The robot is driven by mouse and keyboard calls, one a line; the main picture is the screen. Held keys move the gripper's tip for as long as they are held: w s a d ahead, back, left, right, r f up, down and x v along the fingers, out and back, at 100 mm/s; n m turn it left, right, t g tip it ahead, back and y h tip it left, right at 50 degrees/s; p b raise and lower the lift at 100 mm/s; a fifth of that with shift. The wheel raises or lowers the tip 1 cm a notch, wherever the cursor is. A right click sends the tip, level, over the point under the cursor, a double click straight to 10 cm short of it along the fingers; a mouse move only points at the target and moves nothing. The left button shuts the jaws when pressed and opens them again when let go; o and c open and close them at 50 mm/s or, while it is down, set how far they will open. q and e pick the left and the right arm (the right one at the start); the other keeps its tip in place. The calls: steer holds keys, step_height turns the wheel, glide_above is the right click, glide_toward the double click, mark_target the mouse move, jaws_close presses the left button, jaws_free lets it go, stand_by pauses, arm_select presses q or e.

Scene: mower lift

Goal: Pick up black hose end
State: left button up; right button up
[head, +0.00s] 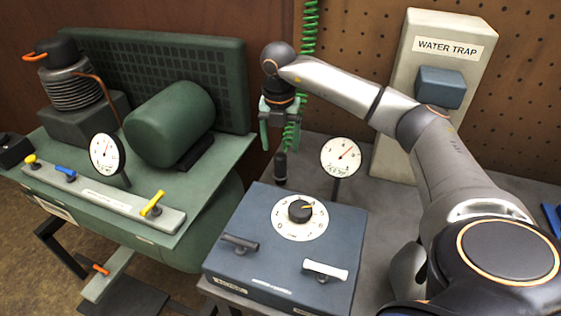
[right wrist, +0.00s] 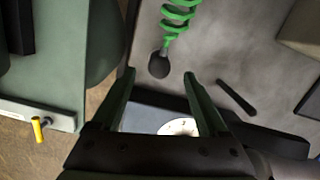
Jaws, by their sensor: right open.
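The black hose end (head: 281,167) hangs at the bottom of a green coiled hose (head: 309,28), just below my right gripper (head: 278,146) in the head view. In the right wrist view the hose end (right wrist: 159,64) is a dark rounded piece below the green coil (right wrist: 177,15). It appears just beyond the fingertips, roughly midway between them. My right gripper (right wrist: 160,80) is open, with its green fingers apart and nothing visibly held. My left gripper is not in view.
A blue box (head: 250,235) with a dial and a round gauge (head: 341,157) stand close to the hose end. A green compressor (head: 170,122) is at left. A water trap panel (head: 428,90) stands at back right.

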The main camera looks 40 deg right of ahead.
mark_target(280, 155)
steer(key=shift+w+d+f, duration=0.1)
steer(key=shift+f, duration=1.3)
steer(key=shift+w+d+f, duration=0.1)
steer(key=shift+f, duration=1.25)
jaws_close()
